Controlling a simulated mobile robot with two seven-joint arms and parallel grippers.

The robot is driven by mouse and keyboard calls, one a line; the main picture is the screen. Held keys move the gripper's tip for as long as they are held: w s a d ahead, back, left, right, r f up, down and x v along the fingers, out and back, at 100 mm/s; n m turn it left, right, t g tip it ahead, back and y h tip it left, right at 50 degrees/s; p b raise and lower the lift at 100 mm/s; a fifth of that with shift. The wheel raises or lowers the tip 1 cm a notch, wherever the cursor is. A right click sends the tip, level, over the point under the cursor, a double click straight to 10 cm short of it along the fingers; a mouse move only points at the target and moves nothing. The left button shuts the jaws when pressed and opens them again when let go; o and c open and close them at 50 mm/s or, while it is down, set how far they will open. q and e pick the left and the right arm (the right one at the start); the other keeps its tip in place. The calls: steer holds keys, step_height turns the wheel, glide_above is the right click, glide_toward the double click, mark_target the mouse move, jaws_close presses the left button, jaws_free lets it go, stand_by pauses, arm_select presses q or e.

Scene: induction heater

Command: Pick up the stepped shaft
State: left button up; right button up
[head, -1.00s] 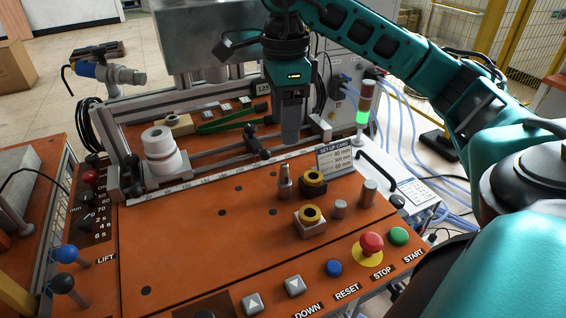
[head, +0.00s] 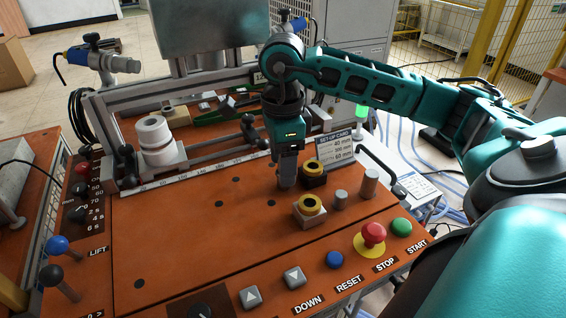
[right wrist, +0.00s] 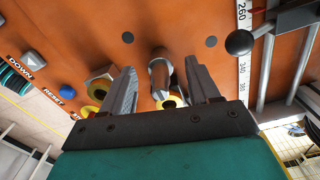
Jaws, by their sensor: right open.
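The stepped shaft (right wrist: 159,74) is a grey metal piece that stands on the orange table; in the right wrist view it lies between the two fingers of my right gripper (right wrist: 160,66), with a gap visible on each side. In the head view my right gripper (head: 287,182) points down over the shaft's spot and hides it. The gripper is open and does not hold the shaft. My left gripper is not in view.
Close to the right gripper are a dark block with a yellow ring (head: 313,170) and a lighter block with a yellow ring (head: 309,206). A short cylinder (head: 341,200) and a taller one (head: 370,183) stand to the right. The set-up card (head: 340,147) is behind.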

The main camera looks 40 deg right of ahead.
steer(key=shift+f, duration=0.55)
jaws_close()
